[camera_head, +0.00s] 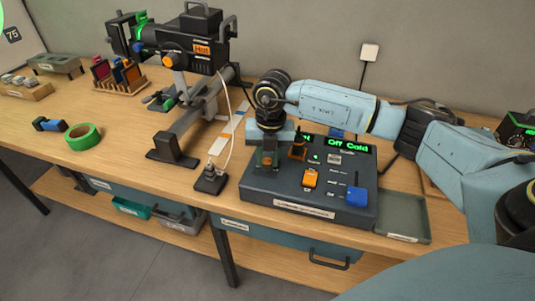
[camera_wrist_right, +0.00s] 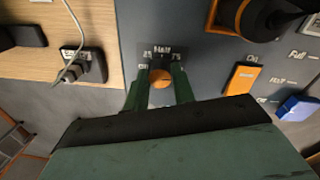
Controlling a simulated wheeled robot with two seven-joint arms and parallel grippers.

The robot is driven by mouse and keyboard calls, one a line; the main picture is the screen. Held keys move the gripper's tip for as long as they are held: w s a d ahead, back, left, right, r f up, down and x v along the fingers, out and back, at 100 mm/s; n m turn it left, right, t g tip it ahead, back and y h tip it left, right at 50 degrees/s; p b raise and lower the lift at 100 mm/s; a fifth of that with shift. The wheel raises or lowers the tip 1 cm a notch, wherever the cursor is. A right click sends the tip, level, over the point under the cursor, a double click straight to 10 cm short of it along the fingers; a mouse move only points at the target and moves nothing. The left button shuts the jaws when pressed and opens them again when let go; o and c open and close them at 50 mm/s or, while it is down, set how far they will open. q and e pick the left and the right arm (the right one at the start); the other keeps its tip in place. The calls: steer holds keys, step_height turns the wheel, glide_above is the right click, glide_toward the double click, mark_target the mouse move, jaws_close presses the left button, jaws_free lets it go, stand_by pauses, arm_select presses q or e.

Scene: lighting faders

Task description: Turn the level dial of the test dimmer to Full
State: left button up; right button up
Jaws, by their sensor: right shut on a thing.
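The test dimmer is a dark sloped console (camera_head: 270,193) at the front of the bench. Its green display (camera_head: 347,145) reads "Off Cold", with more text hidden at its left. My right gripper (camera_head: 267,160) points down at the console's left part. In the right wrist view, the two green fingers of this gripper (camera_wrist_right: 161,88) are shut around a small dial with an orange top (camera_wrist_right: 161,77). A "Half" label shows just beyond the dial; the smaller marks beside it are partly hidden. My left gripper is not in view.
Close right of the gripper stands a black and orange knob (camera_head: 298,148). An orange fader (camera_head: 310,178) and a blue fader (camera_head: 356,196) are on the console. A corded black block (camera_head: 210,180) sits to its left, a grey-green tray (camera_head: 403,218) to its right. A stage lamp (camera_head: 185,45) stands behind left.

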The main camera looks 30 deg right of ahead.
mark_target(271, 160)
steer(key=shift+m, duration=0.4)
steer(key=o, duration=1)
steer(key=shift+r, duration=0.15)
steer(key=r, duration=1.3)
steer(key=shift+s+d, duration=0.2)
steer(key=shift+d, duration=0.1)
